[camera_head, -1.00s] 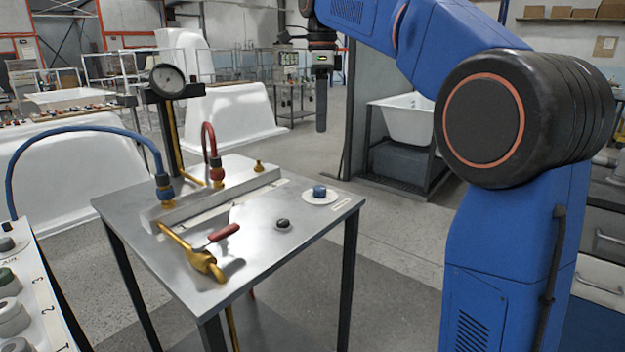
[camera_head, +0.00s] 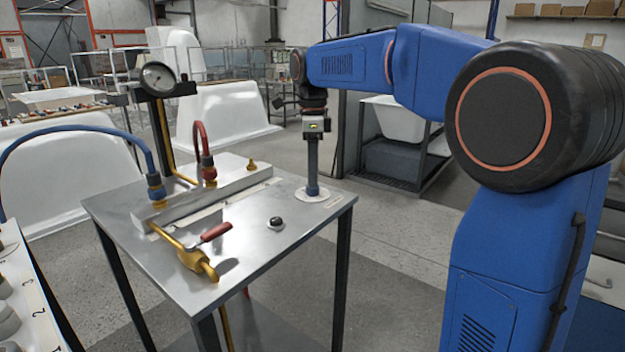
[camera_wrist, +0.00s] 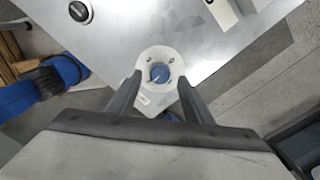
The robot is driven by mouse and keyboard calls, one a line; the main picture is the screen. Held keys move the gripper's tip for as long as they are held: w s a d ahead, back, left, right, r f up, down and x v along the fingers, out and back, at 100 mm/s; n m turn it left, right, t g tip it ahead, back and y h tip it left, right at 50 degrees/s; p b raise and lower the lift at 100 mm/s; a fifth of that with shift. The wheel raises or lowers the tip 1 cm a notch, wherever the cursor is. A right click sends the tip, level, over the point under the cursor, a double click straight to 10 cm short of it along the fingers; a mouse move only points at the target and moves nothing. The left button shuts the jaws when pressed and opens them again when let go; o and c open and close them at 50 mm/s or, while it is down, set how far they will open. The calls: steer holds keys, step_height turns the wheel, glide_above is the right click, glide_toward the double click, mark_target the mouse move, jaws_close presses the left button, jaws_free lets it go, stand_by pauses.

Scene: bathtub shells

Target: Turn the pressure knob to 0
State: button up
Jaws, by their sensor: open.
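The blue pressure knob (camera_head: 312,190) sits on a round white dial plate near the right corner of the metal table (camera_head: 240,240). In the wrist view the knob (camera_wrist: 160,73) shows a light pointer line, and its white plate (camera_wrist: 148,58) has small dark marks too small to read. My gripper (camera_head: 312,186) points straight down over the knob. In the wrist view my gripper (camera_wrist: 158,85) is open, with one finger on each side of the knob. I cannot tell whether the fingers touch it. The gauge (camera_head: 158,78) stands on a post at the table's back left.
A small black knob (camera_head: 276,223) lies left of the plate. A red-handled brass valve (camera_head: 213,234), a red hose (camera_head: 199,135) and a blue hose (camera_head: 80,130) are further left. A panel with several buttons (camera_head: 12,290) is at the lower left.

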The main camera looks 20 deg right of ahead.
mark_target(313, 189)
steer(key=shift+f, duration=1.35)
steer(key=c, duration=1.1)
steer(key=shift+o, duration=0.2)
